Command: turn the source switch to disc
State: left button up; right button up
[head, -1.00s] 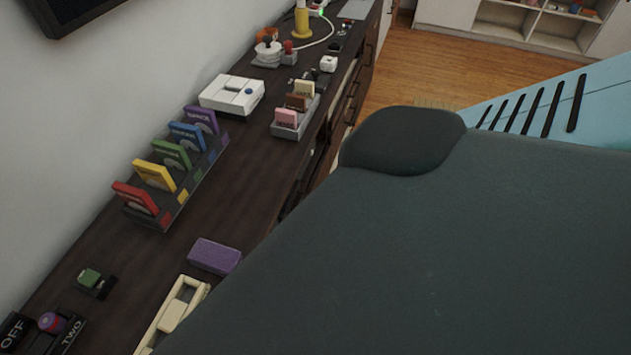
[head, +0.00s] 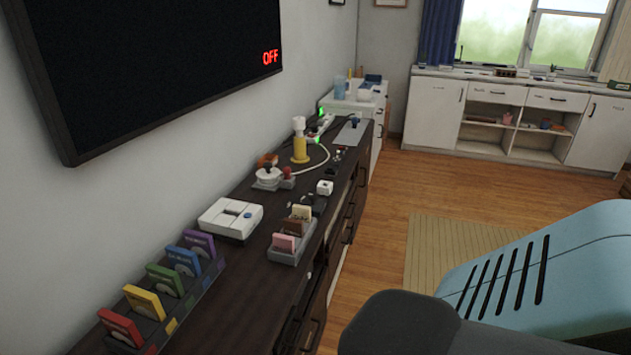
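A wall screen (head: 150,70) at the upper left is dark and shows red "OFF" letters. Below it runs a long dark brown cabinet (head: 225,325). I cannot make out a switch marked for source or disc in this view. A row of coloured cartridges, including a yellow one (head: 145,302), stands upright in a dark rack at the lower left. Neither of my grippers is in view.
A small grey rack (head: 283,258) holds pink, brown and cream cards. A joystick (head: 268,177), a yellow-based item (head: 300,150) and a white cable stand farther back. A large blue slotted shape (head: 540,275) and a dark grey shape fill the lower right. Wooden floor (head: 385,210) is open beyond the cabinet.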

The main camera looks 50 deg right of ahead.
aim_at(313, 196)
jog(key=z, duration=1.6)
